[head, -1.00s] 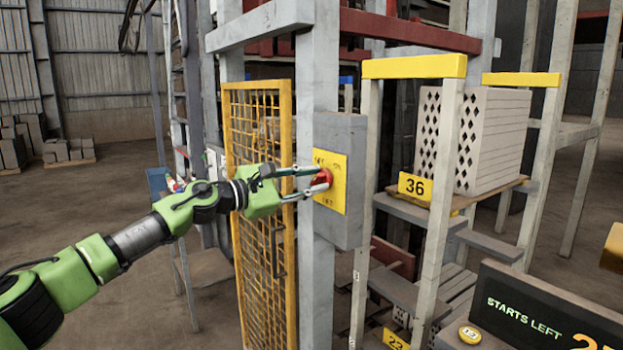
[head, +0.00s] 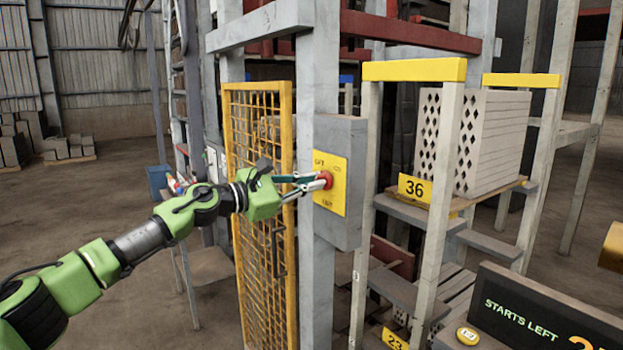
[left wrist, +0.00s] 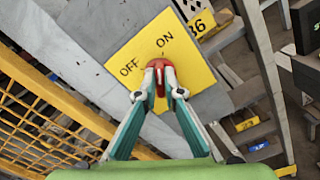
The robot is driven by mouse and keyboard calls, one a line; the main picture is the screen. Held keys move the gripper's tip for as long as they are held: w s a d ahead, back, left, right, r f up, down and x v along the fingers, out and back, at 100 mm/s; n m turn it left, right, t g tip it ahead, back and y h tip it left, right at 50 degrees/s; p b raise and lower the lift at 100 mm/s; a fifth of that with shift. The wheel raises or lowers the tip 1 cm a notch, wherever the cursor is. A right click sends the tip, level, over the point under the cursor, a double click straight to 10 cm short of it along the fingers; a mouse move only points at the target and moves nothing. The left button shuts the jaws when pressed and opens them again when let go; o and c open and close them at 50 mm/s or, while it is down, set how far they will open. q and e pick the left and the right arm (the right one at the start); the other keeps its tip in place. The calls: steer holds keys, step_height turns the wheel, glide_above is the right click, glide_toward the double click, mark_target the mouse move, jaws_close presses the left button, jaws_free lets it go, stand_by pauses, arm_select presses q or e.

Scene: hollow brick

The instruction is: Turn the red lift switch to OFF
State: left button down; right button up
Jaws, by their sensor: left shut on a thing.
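The red lift switch (head: 327,179) sits on a yellow plate (head: 325,201) on the front of a grey box (head: 357,185). My left gripper (head: 322,180) reaches in from the left and is shut on the switch knob. In the left wrist view, the red knob (left wrist: 160,76) is between the two fingertips (left wrist: 160,84), which hide parts of it. The words OFF and ON are printed on the yellow plate (left wrist: 196,72) beyond the knob. I cannot tell exactly which word the knob points to. My right gripper is not in view.
The box is fixed to a grey post (head: 317,90), with a yellow mesh gate (head: 257,190) to its left. To the right, a rack holds hollow bricks (head: 490,140) above a yellow 36 sign (head: 414,189). A dark sign (head: 540,315) stands at lower right.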

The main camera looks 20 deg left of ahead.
arm_select(q)
steer(key=shift+w+a+r+n+p, duration=0.1)
steer(key=shift+w+a+n+p, duration=0.05)
steer(key=shift+n+p, duration=3.3)
steer(key=shift+w+a+n+p, duration=0.1)
steer(key=shift+n+p, duration=2.4)
steer(key=shift+n, duration=1.85)
steer(key=c, duration=2.2)
jaws_free()
steer(key=shift+o, duration=0.2)
